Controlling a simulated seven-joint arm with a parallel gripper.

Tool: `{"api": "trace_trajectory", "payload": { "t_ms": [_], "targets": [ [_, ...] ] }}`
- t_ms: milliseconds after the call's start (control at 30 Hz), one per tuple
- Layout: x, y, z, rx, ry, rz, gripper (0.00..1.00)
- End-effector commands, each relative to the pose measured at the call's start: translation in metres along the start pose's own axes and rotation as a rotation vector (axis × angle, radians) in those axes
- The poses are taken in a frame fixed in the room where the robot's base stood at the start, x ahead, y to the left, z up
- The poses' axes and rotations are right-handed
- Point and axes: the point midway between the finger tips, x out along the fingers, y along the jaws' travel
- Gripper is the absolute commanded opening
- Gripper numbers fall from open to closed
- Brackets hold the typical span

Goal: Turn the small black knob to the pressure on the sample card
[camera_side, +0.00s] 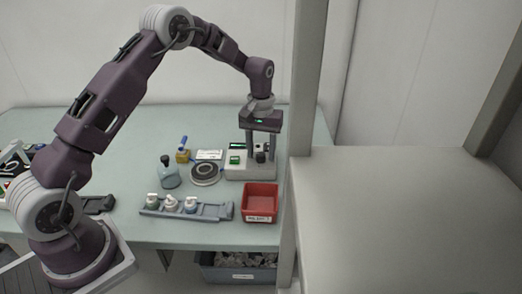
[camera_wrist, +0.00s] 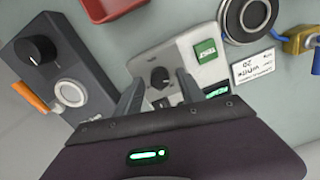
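The small black knob (camera_wrist: 160,77) sits on the top face of a pale grey box (camera_wrist: 145,62), beside a green square button (camera_wrist: 206,50). My gripper (camera_wrist: 159,80) is open over the box, its two fingers spread with the knob showing between their tips. I cannot tell how far the tips are above the knob. In the side view my gripper (camera_side: 261,148) points down at the box (camera_side: 249,172). The white sample card (camera_wrist: 254,70) lies on the table beside the box; its print appears upside down and seems to include "20". A lit green display (camera_wrist: 216,91) is partly hidden by a finger.
A dark box with a larger black knob (camera_wrist: 35,49) stands close on the left in the wrist view.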

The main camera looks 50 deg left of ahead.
Motion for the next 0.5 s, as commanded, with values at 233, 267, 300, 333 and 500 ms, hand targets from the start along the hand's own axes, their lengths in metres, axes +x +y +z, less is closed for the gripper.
{"api": "trace_trajectory", "payload": {
  "t_ms": [233,267,300,333,500],
  "targets": [
    [-0.0004,0.0001,0.0000,0.000,0.000,0.000,0.00],
    [-0.0004,0.0001,0.0000,0.000,0.000,0.000,0.00],
    [-0.0004,0.0001,0.0000,0.000,0.000,0.000,0.00],
    [-0.0005,0.0001,0.0000,0.001,0.000,0.000,0.00],
    [-0.0006,0.0002,0.0000,0.023,0.000,0.000,0.00]
  ]
}}
